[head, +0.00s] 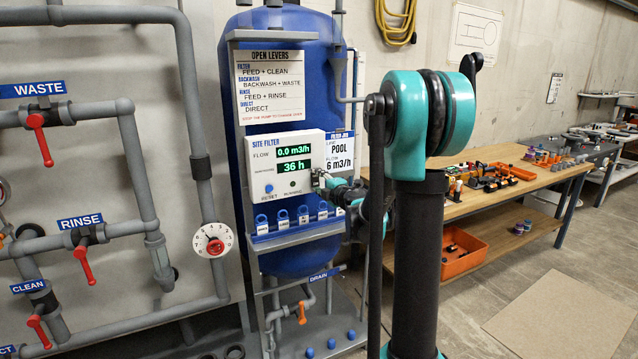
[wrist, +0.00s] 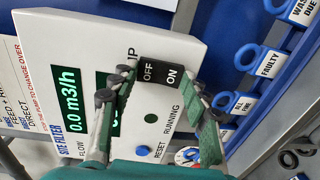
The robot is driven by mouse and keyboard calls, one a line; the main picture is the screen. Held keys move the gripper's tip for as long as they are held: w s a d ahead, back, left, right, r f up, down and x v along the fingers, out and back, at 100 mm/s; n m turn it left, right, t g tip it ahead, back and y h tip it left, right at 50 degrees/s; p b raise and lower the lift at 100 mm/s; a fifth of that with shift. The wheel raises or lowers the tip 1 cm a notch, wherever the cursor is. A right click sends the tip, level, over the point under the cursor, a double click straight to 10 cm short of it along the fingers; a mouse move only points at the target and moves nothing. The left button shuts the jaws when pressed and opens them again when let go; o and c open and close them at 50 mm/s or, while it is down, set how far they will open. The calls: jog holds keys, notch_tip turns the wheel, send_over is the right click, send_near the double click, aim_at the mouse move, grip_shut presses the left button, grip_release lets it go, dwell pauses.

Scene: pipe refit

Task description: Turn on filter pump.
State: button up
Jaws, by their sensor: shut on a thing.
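The site filter control box (head: 287,165) is white and is fixed to the front of the blue filter tank (head: 300,25). Its green displays read flow 0.0 m3/h and 36 h. The black pump switch (wrist: 158,73), marked OFF and ON, shows in the wrist view. My gripper (head: 320,179) is at the right side of the box in the head view. In the wrist view its fingers (wrist: 160,80) stand on either side of the switch, shut on it. The running lamp (wrist: 151,118) looks dark. In the head view my gripper hides the switch.
Blue tags (head: 282,219) hang on a rack just below the box. Grey pipes with red levers marked WASTE (head: 39,129), RINSE (head: 84,262) and CLEAN (head: 38,328) run at left. A wooden bench (head: 480,200) with parts stands at right.

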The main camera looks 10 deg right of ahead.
jog(key=shift+f+t, duration=0.15)
jog(key=shift+t, duration=0.25)
jog(key=o, duration=1.2)
jog(key=shift+c, duration=0.2)
jog(key=shift+s, duration=0.15)
jog(key=v, duration=1.1)
jog(key=shift+s+d, duration=0.2)
jog(key=shift+s, duration=0.15)
